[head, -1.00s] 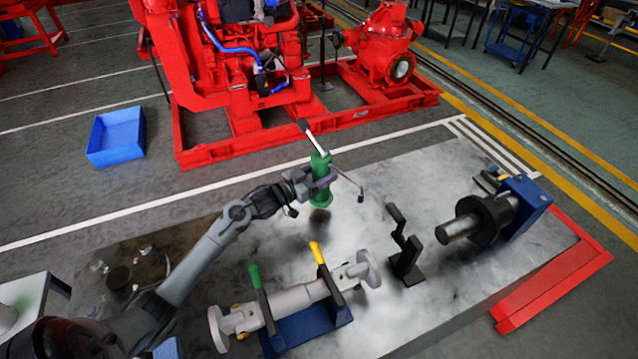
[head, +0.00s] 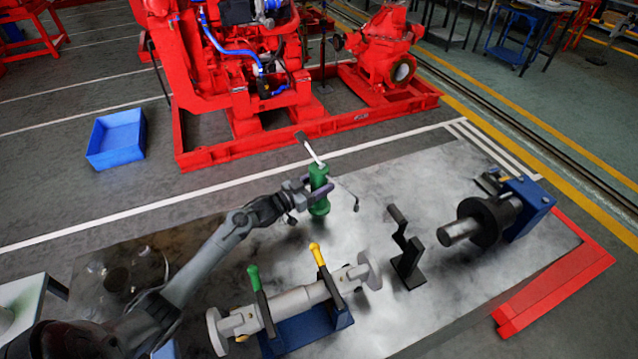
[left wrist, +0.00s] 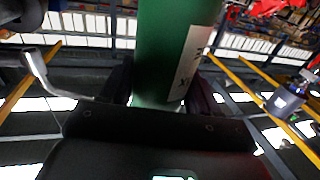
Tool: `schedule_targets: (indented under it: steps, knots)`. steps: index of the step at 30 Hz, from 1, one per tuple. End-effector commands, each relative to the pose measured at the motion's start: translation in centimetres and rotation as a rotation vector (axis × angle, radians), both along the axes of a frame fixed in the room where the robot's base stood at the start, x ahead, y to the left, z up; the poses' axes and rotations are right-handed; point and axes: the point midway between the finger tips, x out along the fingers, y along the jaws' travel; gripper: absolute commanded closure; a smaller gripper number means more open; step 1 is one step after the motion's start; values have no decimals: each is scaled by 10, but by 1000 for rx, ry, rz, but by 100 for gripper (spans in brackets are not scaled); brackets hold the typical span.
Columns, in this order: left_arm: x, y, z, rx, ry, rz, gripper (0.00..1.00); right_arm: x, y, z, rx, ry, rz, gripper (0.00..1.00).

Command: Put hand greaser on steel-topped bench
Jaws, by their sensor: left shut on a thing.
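The green hand greaser (head: 320,204) is held nearly upright, with its pale lever and dark grip tilted up to the left and a thin hose hanging on its right. My left gripper (head: 317,190) is shut around its barrel. The left wrist view shows the green barrel (left wrist: 172,50) with a white label between the fingers. The greaser's foot is at or just above the steel-topped bench (head: 410,172), toward its far edge; I cannot tell if it touches. My right gripper is not in view.
A shaft in a blue stand with green and yellow handles (head: 290,300) lies in front of the greaser. A black bracket (head: 405,250) and a blue fixture with a dark coupling (head: 488,220) stand to the right. Bare bench surrounds the greaser. A red pumpset (head: 240,90) stands beyond.

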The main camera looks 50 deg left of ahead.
Motion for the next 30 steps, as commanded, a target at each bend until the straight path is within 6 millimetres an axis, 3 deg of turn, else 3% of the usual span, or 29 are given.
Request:
schedule_targets:
  steps: [5, 6, 10, 22, 30]
  knots:
    - [1, 1, 1, 2, -9, 1, 100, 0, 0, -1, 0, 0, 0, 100]
    - [0, 0, -2, 0, 0, 0, 34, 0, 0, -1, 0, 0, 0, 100]
    - [0, 0, -2, 0, 0, 0, 14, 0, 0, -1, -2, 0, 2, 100]
    - [-2, 0, 0, 0, 2, 0, 13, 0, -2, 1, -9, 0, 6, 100]
    - [-35, 5, 0, 0, 3, 0, 13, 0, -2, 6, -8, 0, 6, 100]
